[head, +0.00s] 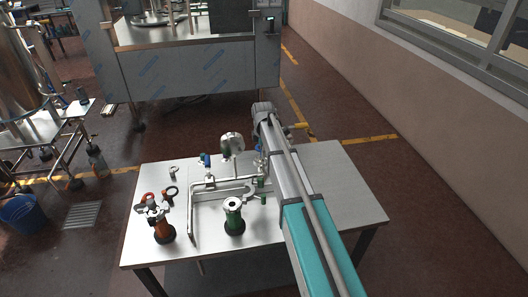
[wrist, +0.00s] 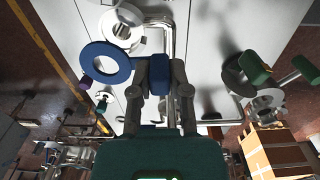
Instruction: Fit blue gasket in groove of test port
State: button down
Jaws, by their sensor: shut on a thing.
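In the wrist view a blue ring, the blue gasket (wrist: 123,73), lies just left of the fingers. My gripper (wrist: 158,70) is shut on a blue block that looks like the gasket's tab; the left finger hides where it meets the ring. A pale round flange (wrist: 121,14) shows behind the gasket, apart or touching I cannot tell. It may be the test port, but its groove cannot be made out. In the head view my arm covers the gripper and the gasket cannot be made out; a pale disc (head: 230,142) stands on the pipework nearby.
A blue handle (head: 205,159) stands among the pipes. Green handles (wrist: 255,68) are right of the fingers. The table's right side is clear.

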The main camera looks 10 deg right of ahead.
aim_at(263, 164)
jog(key=shift+f, duration=0.25)
jog(key=shift+f+b, duration=1.9)
jog(key=shift+b, duration=0.2)
jog(key=shift+f+b, duration=1.35)
jog(key=shift+b, duration=0.05)
dwell(1.2)
jog(key=c, duration=0.5)
grip_release()
